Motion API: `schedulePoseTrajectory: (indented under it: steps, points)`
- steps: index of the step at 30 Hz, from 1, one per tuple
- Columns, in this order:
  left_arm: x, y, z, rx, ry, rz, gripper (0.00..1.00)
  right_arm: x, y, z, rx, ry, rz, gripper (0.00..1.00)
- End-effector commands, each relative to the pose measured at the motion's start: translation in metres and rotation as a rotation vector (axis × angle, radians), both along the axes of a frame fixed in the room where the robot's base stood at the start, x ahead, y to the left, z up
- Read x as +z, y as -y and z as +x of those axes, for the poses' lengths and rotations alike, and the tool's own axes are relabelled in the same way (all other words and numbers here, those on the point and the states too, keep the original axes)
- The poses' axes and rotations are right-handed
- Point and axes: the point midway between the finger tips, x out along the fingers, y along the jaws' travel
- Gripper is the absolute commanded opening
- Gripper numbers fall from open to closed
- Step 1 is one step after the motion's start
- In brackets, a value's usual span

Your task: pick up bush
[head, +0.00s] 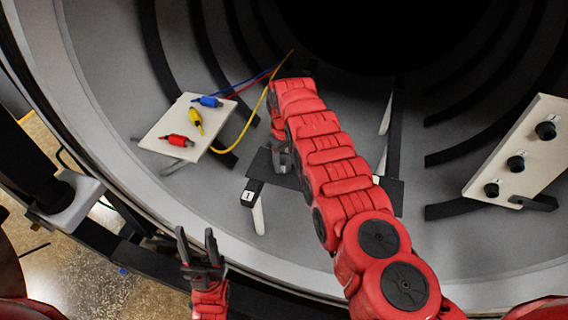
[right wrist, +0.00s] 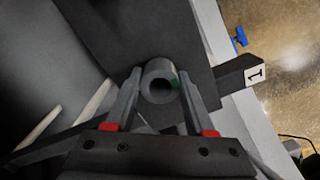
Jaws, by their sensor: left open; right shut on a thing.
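The bush (right wrist: 160,82) is a short grey tube with a round dark bore and a small green mark on its rim. In the right wrist view it sits between the two fingers of my right gripper (right wrist: 162,92), which is shut on it. In the head view my right gripper (head: 282,158) is over the dark plate (head: 390,193) inside the furnace, and I cannot make out the bush clearly there. Whether the bush touches the plate is unclear. My left gripper (head: 197,246) is open and empty near the furnace's front rim.
A black bar labelled 1 (head: 249,192) stands beside the dark plate. A white panel (head: 160,143) with blue, yellow and red connectors is on the left, with cables running from it. A white panel with several black knobs (head: 516,163) is on the right. Dark curved ribs line the furnace wall.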

Motion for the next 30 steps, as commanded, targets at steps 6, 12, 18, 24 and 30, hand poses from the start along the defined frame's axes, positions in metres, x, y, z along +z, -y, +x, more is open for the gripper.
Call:
schedulePoseTrajectory:
  steps: [6,12,18,24,30]
  points:
    - [0.000,0.000,0.000,0.000,0.000,0.000,0.50,0.000,0.000,0.000,0.000,0.000,0.000,0.00]
    - [0.000,0.000,0.000,0.000,0.000,0.000,0.50,0.000,0.000,0.000,0.000,0.000,0.000,0.00]
    - [-0.001,0.000,0.000,0.000,0.000,0.000,0.50,0.001,0.000,0.000,0.000,0.001,0.001,0.00]
    - [-0.004,0.000,0.000,0.000,0.000,0.000,0.50,0.011,-0.002,0.002,-0.001,0.002,0.001,0.00]
    - [-0.009,0.000,0.000,0.000,0.000,0.000,0.50,0.025,-0.004,0.003,-0.001,0.002,0.001,0.00]
